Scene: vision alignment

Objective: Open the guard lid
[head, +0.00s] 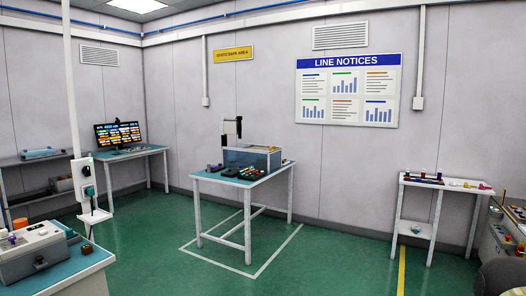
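A clear, bluish guard box (240,159) with a pale top stands on the middle table (238,181), in the head view. Its pale top, which looks like the lid (254,149), lies flat over it and appears closed. A black camera-like post (231,128) rises behind or beside the box. Dark trays with small coloured parts (245,173) lie in front of the box on the table. The box is far off and small, so a handle or hinge cannot be made out. My gripper is not in view.
A bench with a grey and white machine (32,250) stands at the near left. A monitor desk (135,153) is at the back left. A side table (447,187) and another bench (505,240) are on the right. Green floor (330,265) in front of the middle table is clear.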

